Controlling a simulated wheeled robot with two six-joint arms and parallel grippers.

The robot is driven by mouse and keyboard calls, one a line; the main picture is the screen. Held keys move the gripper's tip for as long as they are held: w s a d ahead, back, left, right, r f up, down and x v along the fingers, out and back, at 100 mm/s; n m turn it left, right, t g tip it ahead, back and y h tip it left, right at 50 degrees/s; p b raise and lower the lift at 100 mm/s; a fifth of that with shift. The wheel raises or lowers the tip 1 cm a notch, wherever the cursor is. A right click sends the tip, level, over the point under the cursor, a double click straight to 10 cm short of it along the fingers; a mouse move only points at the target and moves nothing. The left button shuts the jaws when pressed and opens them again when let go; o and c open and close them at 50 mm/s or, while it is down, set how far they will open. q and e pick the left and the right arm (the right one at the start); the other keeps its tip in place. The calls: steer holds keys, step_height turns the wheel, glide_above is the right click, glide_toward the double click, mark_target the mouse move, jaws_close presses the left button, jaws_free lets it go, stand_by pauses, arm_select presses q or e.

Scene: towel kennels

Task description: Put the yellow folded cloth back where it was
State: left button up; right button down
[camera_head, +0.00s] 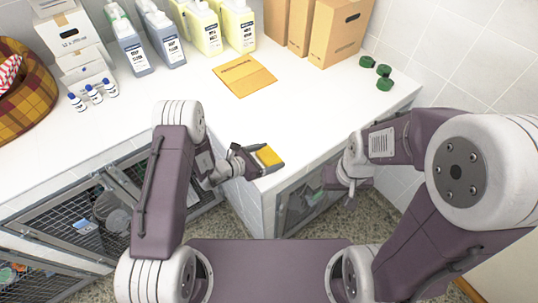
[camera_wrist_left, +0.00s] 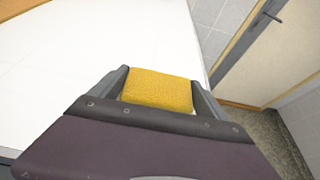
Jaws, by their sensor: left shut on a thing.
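The yellow folded cloth (camera_head: 267,156) is a small thick pad between the fingers of my left gripper (camera_head: 262,160). My left gripper is shut on it, over the front corner edge of the white counter. In the left wrist view the cloth (camera_wrist_left: 158,90) fills the space between the two dark fingers (camera_wrist_left: 160,92), with the white counter top behind it. My right gripper (camera_head: 345,182) hangs at the counter's front right side, in front of a kennel door. Its fingers are small and partly hidden, so I cannot tell whether they are open.
The white counter (camera_head: 310,105) has clear room in its middle. A flat orange-yellow envelope (camera_head: 244,75) lies near the back. Bottles (camera_head: 202,28), cardboard boxes (camera_head: 334,30) and green rolls (camera_head: 383,71) stand behind. Small vials (camera_head: 94,93) and a plaid pet bed (camera_head: 22,95) are left. Wire kennels (camera_head: 75,215) are below.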

arm_select(q)
steer(key=shift+f, duration=0.15)
steer(key=o, duration=1.2)
steer(key=shift+d, duration=0.1)
steer(key=shift+c, duration=0.2)
steer(key=shift+r, duration=0.3)
steer(key=shift+s+a, duration=0.2)
steer(key=shift+a, duration=0.2)
steer(key=b+v, duration=0.3)
steer(key=v, duration=0.8)
steer(key=s+d+r+m+g+y, duration=0.1)
steer(key=s+m+g+y, duration=0.1)
steer(key=s+m+g, duration=0.45)
steer(key=s+d+r+m+g+y, duration=0.1)
steer(key=s+m+g, duration=0.3)
steer(key=s+m, duration=0.5)
steer(key=w+a+r+m+t+y, duration=0.2)
steer(key=a+r+m+t+y, duration=0.15)
steer(key=a+m+y, duration=0.6)
step_height(320, 180, down, 8)
steer(key=a+h+b, duration=0.1)
steer(key=b, duration=0.5)
steer(key=shift+a+h+b, duration=0.2)
steer(key=shift+h+b, duration=0.15)
